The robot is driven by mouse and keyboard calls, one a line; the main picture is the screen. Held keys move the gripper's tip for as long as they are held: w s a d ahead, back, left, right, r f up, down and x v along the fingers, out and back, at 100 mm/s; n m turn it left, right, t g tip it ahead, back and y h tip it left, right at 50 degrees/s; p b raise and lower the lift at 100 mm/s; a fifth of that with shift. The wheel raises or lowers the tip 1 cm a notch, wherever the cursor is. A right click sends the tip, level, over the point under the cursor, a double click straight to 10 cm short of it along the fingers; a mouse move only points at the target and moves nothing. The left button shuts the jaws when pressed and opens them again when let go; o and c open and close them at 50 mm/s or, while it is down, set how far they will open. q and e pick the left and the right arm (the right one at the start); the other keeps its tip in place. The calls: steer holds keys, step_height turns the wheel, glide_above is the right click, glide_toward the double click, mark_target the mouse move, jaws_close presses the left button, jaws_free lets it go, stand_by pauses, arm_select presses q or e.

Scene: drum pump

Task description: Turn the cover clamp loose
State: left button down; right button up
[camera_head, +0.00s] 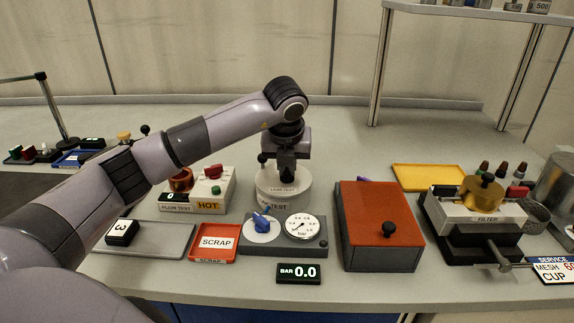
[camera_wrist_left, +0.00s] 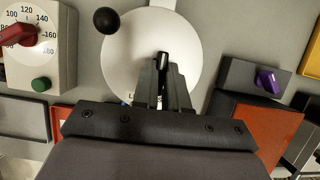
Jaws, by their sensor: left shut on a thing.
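The leak test station stands mid-bench with a round pale cover (camera_head: 283,188), marked LEAK TEST; it also shows in the left wrist view (camera_wrist_left: 140,55). My left gripper (camera_head: 287,172) points down over the middle of this cover, shut on the dark clamp handle (camera_wrist_left: 162,62). Its fingers hide most of the handle, so how far it is turned cannot be told. A black ball knob (camera_wrist_left: 106,20) stands near the cover's edge, beside the fingers and apart from them; it also shows in the head view (camera_head: 262,158). My right gripper is not in view.
An orange-lidded box (camera_head: 378,210) and filter unit (camera_head: 476,222) are right. Bench behind is clear.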

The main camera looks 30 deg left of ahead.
mark_target(285, 188)
arm_select(q)
steer(key=c, duration=1.2)
jaws_free()
steer(key=shift+a, duration=0.1)
steer(key=shift+o, duration=0.2)
steer(key=shift+s+r, duration=0.1)
steer(key=v, duration=0.6)
steer(key=shift+s+r, duration=0.15)
steer(key=shift+r, duration=0.35)
